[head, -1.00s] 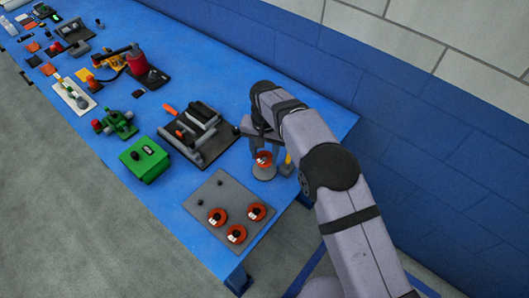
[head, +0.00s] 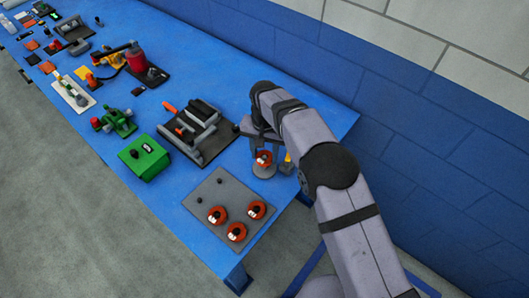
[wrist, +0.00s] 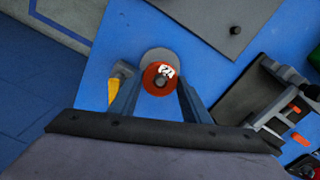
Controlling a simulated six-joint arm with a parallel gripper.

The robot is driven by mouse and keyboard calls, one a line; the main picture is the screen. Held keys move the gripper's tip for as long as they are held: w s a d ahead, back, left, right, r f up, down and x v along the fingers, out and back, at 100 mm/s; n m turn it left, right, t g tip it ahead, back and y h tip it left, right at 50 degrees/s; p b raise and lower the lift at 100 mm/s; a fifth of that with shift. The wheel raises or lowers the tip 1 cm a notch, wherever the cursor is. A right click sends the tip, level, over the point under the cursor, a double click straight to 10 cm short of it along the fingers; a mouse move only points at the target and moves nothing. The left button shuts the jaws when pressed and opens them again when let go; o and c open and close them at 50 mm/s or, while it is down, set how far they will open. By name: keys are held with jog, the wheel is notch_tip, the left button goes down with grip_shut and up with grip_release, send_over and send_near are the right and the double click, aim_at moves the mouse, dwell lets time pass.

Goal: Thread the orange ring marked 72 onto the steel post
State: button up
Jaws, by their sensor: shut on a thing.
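An orange ring (head: 264,159) with white marking is held between the two fingers of my gripper (head: 264,155), above a round grey base (head: 263,172) near the table's right edge. In the wrist view the ring (wrist: 152,72) shows white digits that look like 72, and my gripper (wrist: 160,78) has a finger on either side of it. A dark grey round tip, which looks like the top of the steel post (wrist: 160,82), shows in the ring's hole. I cannot tell how far the ring is down around the post. The grey base disc (wrist: 157,54) shows behind the ring.
A grey plate (head: 210,190) nearby carries several pegs, with three more orange rings on it. A yellow piece (wrist: 113,90) stands beside my left finger in the wrist view. A dark rack (head: 205,140) and a green box (head: 146,158) stand farther left.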

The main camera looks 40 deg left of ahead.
aim_at(266, 157)
jog(key=shift+f+b, duration=0.9)
jog(key=shift+f, duration=0.55)
jog(key=shift+f, duration=0.3)
jog(key=shift+f+b, duration=0.45)
jog(key=shift+b, duration=0.05)
dwell(0.8)
jog(key=o, duration=1.1)
jog(key=shift+o, duration=0.2)
jog(key=shift+d, duration=0.1)
jog(key=shift+o, duration=0.9)
jog(key=shift+f, duration=0.1)
jog(key=shift+d, duration=0.1)
jog(key=shift+c, duration=0.5)
